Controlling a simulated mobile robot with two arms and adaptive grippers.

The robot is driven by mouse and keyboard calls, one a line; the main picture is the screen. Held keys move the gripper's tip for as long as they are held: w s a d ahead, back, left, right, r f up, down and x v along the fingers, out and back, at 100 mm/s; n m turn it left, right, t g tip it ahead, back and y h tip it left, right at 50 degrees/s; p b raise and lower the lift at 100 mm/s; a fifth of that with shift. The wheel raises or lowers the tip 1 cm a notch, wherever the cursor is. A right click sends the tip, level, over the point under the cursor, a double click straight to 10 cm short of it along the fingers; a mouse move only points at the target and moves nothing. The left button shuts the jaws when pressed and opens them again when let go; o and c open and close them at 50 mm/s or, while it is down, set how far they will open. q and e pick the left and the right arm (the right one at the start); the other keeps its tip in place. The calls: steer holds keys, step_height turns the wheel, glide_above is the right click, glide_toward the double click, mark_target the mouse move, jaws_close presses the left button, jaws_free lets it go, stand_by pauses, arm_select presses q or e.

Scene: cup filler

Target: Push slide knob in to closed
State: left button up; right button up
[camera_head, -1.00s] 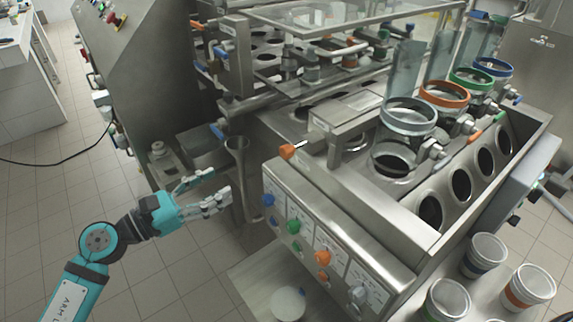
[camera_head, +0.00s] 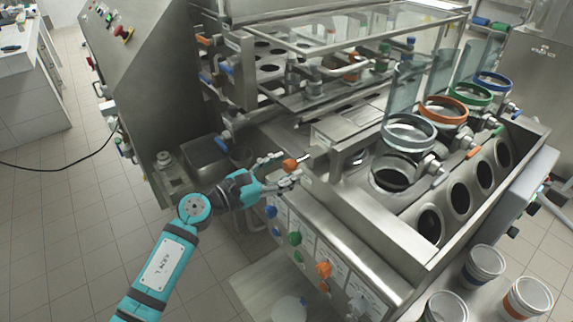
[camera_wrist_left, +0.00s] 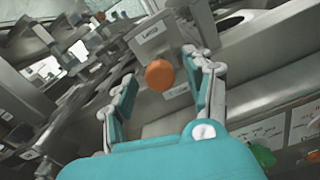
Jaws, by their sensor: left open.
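The slide knob (camera_head: 289,164) is orange and sits on a short metal rod at the front left of the filler machine. In the head view my left gripper (camera_head: 283,170) is open, with its fingers on either side of the knob. In the left wrist view the orange knob (camera_wrist_left: 159,75) lies ahead, between the two open fingers of the left gripper (camera_wrist_left: 160,90). I cannot tell whether a finger touches it. The rod is mostly hidden behind the knob in the wrist view. My right gripper is in neither view.
The machine's front panel carries blue, green and orange knobs (camera_head: 323,269) below the slide knob. Glass guards and coloured rings (camera_head: 443,110) stand on its top. Several cups (camera_head: 484,266) stand at the lower right. The tiled floor is open at the left.

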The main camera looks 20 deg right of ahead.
arm_select(q)
steer(key=shift+w+d, duration=0.2)
steer(key=shift+d, duration=0.3)
jaws_close()
